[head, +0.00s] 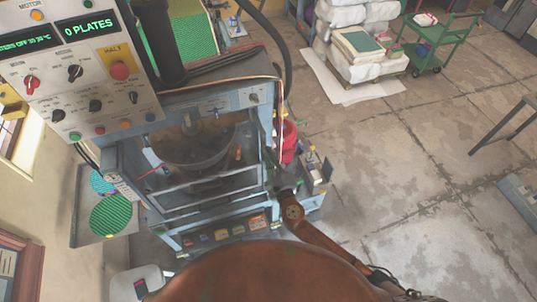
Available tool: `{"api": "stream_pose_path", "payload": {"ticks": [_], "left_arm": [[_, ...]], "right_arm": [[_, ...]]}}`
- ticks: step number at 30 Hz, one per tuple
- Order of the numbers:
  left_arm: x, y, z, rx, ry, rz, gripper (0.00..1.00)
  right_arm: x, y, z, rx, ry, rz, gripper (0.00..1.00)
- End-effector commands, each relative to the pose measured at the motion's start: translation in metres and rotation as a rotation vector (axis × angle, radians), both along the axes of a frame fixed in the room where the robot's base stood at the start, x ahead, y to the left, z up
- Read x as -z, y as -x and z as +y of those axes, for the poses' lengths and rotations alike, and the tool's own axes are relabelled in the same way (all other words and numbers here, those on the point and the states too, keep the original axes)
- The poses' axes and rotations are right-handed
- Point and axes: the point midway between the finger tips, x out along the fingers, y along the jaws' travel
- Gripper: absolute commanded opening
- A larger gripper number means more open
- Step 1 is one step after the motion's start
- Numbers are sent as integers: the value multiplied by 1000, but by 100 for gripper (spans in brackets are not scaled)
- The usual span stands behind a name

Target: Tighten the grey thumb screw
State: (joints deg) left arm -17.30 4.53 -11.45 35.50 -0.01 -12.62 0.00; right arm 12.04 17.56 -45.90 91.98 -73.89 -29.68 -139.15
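The plate press (215,170) stands left of centre, with a round pan-like part (192,145) inside its open front. I cannot clearly make out the grey thumb screw; a small dark knob (253,98) shows on the press's upper right front, but I cannot tell whether it is the screw. My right arm comes in from the lower right, and its dark gripper (284,188) is at the press's right front edge. Its fingers are too small and dark to tell open from shut, or whether they touch anything. My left gripper is not in view.
A control panel (92,80) with knobs, a red button and a "0 PLATES" display hangs at the upper left. Green round plates (110,214) lie on a tray at left. A red container (287,142) stands right of the press. A green cart (432,45) is farther back.

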Motion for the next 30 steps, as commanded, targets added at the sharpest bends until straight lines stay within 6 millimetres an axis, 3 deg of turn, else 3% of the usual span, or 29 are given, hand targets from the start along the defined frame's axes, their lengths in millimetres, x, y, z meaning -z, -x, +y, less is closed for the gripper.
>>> {"api": "stream_pose_path", "payload": {"ticks": [4, 19, 30], "left_arm": [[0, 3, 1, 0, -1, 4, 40], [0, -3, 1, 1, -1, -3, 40], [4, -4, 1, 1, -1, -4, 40]], "right_arm": [[0, 0, 0, 0, 0, 0, 0], [0, 0, 0, 0, -31, 10, 0], [1, 0, 0, 0, -259, 84, 0]]}}
